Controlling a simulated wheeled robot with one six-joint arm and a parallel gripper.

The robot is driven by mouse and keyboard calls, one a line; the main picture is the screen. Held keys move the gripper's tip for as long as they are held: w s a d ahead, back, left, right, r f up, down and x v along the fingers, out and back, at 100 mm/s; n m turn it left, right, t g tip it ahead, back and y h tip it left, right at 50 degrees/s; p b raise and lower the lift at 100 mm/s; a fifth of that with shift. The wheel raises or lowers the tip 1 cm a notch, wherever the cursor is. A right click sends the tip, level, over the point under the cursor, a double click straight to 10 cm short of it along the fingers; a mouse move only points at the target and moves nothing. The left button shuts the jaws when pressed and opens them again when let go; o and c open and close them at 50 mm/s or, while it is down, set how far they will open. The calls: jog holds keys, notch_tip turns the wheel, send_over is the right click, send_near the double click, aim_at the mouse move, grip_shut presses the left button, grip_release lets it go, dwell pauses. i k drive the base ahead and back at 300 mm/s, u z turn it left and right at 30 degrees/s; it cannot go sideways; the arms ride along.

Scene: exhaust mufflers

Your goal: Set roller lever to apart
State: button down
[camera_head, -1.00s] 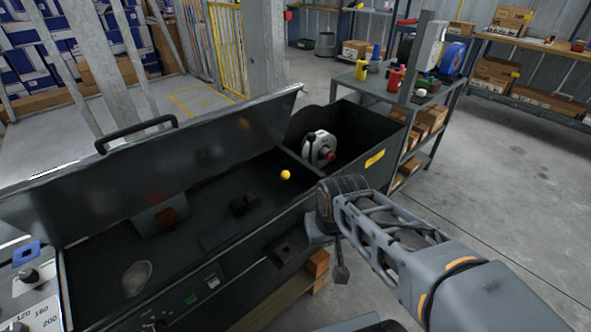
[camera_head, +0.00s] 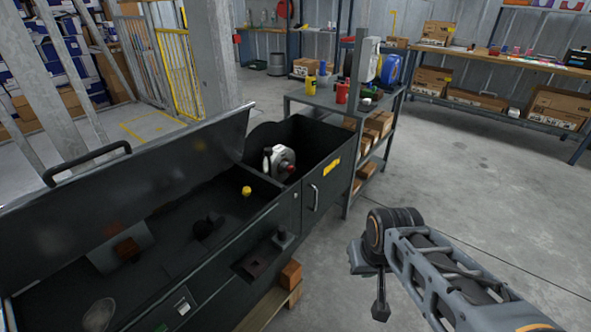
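A black machine (camera_head: 265,215) with its long lid (camera_head: 150,165) raised stands on the left. A yellow ball knob (camera_head: 246,190) shows inside its open top, perhaps the end of the roller lever; its shaft and position cannot be made out. A grey-white round unit with a red part (camera_head: 281,160) sits in the right-hand compartment. A dark block (camera_head: 208,226) lies in the dark trough. My gripper (camera_head: 380,308) hangs to the right of the machine, apart from it, and points down. Its fingers are too small and dark to tell open from shut.
A grey shelf (camera_head: 322,100) with cans and cartons stands behind the machine. The concrete floor on the right is clear.

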aim_at(246, 191)
jog(key=z, duration=1.05)
jog(key=i, duration=0.75)
jog(key=u, duration=2.65)
